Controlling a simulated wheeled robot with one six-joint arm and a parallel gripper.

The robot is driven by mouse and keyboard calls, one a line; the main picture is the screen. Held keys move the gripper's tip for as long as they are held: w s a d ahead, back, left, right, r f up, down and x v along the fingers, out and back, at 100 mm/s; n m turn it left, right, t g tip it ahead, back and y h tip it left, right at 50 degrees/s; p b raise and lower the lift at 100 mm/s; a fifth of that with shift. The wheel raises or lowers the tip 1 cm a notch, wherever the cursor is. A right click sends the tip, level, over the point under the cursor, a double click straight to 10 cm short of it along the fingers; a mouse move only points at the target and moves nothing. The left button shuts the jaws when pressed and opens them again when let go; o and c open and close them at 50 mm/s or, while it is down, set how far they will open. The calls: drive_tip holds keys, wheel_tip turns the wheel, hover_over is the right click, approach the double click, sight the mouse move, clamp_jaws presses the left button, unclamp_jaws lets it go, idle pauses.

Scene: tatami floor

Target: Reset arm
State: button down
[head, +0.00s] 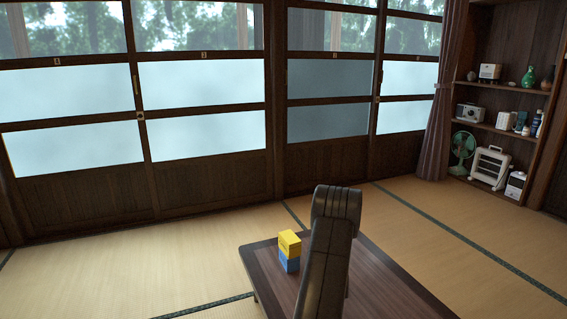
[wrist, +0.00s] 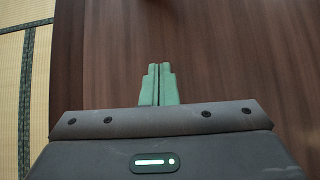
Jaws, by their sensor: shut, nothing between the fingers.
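My gripper (wrist: 158,68) shows in the wrist view with its two green fingers together and nothing between them. It is over the dark wooden surface of the low table (wrist: 230,50). In the head view my arm rises in front of the table (head: 395,290) and hides part of it. My gripper's fingers cannot be seen in the head view.
A yellow block (head: 290,243) sits on a blue block (head: 289,262) on the table, just left of my arm. Tatami floor (head: 130,275) lies open around the table. Shelves (head: 500,85) with several items and a green fan (head: 462,150) stand at the right. Sliding doors (head: 200,180) line the back.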

drive_tip(key=s+d, duration=0.1)
drive_tip(key=s, duration=0.2)
drive_tip(key=s+d+b, duration=0.1)
drive_tip(key=s, duration=0.2)
drive_tip(key=s+d, duration=0.1)
drive_tip(key=s, duration=0.2)
drive_tip(key=shift+s+d+r+b, duration=0.15)
drive_tip(key=shift+s+d+b, duration=0.15)
drive_tip(key=shift+d+b, duration=0.05)
drive_tip(key=p+v, duration=0.2)
drive_tip(key=v, duration=0.6)
drive_tip(key=shift+s, duration=0.35)
drive_tip(key=shift+r, duration=0.1)
